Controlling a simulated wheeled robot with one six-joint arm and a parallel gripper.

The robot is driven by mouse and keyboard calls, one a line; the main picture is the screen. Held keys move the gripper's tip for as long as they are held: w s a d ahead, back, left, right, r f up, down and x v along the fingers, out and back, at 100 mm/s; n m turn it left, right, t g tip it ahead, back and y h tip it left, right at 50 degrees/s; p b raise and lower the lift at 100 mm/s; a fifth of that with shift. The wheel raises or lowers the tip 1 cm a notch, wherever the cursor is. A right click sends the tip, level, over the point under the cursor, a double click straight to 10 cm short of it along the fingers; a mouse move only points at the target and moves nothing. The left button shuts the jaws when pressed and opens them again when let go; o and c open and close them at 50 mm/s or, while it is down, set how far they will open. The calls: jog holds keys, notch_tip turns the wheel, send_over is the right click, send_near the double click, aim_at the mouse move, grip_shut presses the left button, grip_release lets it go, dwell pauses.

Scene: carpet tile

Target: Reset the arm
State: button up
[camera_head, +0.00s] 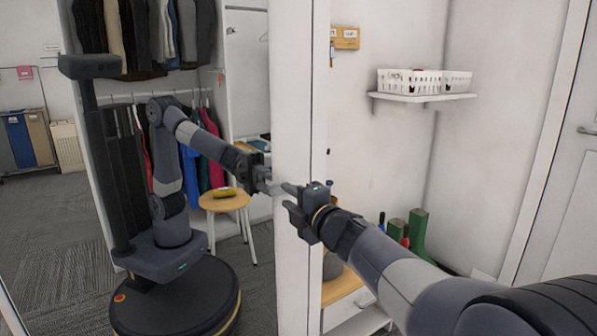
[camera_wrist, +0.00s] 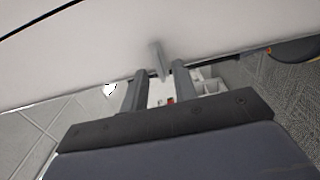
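My gripper (camera_head: 287,196) is at the end of my arm, which reaches in from the lower right. Its fingers point left at the white edge of a tall mirrored door (camera_head: 292,80). In the wrist view my gripper (camera_wrist: 159,68) has its two fingers apart, with a gap between them. A small grey bar, seemingly a handle (camera_wrist: 158,58), stands out from the white panel between the fingertips. The fingers do not look closed on it. Whether either finger touches it, I cannot tell.
The mirror reflects my body, hanging clothes and a small round stool (camera_head: 226,201). On the right, a wall shelf (camera_head: 424,97) holds white baskets (camera_head: 408,82). Green boots (camera_head: 418,232) stand below. A white drawer unit (camera_head: 348,305) is under my arm. A door (camera_head: 560,180) is far right.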

jog(key=shift+x, duration=0.85)
jog(key=shift+s+d+m+p, duration=0.1)
jog(key=shift+s+m+p, duration=0.05)
jog(key=shift+m+p, duration=4.5)
jog(key=shift+m+b, duration=0.65)
jog(key=shift+b, duration=0.05)
jog(key=shift+d, duration=0.1)
